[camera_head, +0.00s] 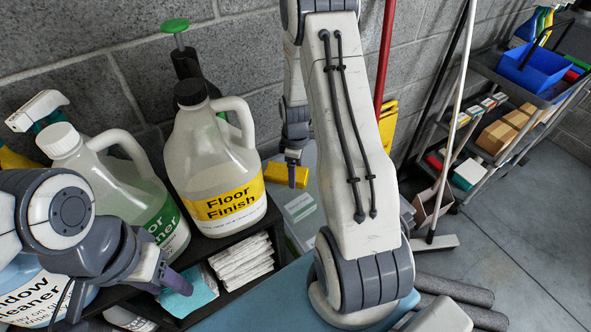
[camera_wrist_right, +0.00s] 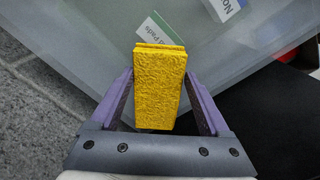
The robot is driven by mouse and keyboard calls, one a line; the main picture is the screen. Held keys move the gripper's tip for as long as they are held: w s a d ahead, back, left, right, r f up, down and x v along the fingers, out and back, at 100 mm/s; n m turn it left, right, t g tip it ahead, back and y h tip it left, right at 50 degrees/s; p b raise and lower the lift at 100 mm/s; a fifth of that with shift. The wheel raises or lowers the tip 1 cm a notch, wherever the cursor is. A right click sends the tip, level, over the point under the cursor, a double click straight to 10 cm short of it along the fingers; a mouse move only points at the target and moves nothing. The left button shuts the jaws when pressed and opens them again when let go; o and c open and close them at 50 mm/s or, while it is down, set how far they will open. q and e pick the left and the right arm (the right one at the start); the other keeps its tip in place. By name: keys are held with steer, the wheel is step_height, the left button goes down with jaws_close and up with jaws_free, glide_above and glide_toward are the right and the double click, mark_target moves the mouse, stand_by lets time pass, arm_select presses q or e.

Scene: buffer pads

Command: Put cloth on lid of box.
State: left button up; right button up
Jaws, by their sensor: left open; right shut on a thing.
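A thick yellow folded cloth (camera_head: 287,174) is between the fingers of my right gripper (camera_head: 292,158), which is shut on it. In the right wrist view the cloth (camera_wrist_right: 160,85) fills the space between the purple fingers of the gripper (camera_wrist_right: 160,100). Behind it is a translucent grey box lid (camera_wrist_right: 95,45); whether the cloth touches it I cannot tell. In the head view the box (camera_head: 297,245) is partly hidden by my right arm. My left gripper (camera_head: 160,280) is open at the lower left, beside a teal cloth (camera_head: 192,293); its far finger is hidden.
A dark shelf holds a Floor Finish jug (camera_head: 215,160), a green-labelled jug (camera_head: 150,195) and stacked white cloths (camera_head: 241,262). A grey block wall is close behind. A cart (camera_head: 500,120) with a blue bin (camera_head: 535,68) stands at right. Broom handles stand between.

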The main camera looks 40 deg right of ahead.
steer(key=shift+f, duration=0.2)
steer(key=o, duration=1.2)
steer(key=shift+r, duration=0.1)
step_height(320, 180, up, 12)
steer(key=shift+r+b, duration=0.15)
steer(key=shift+b, duration=0.3)
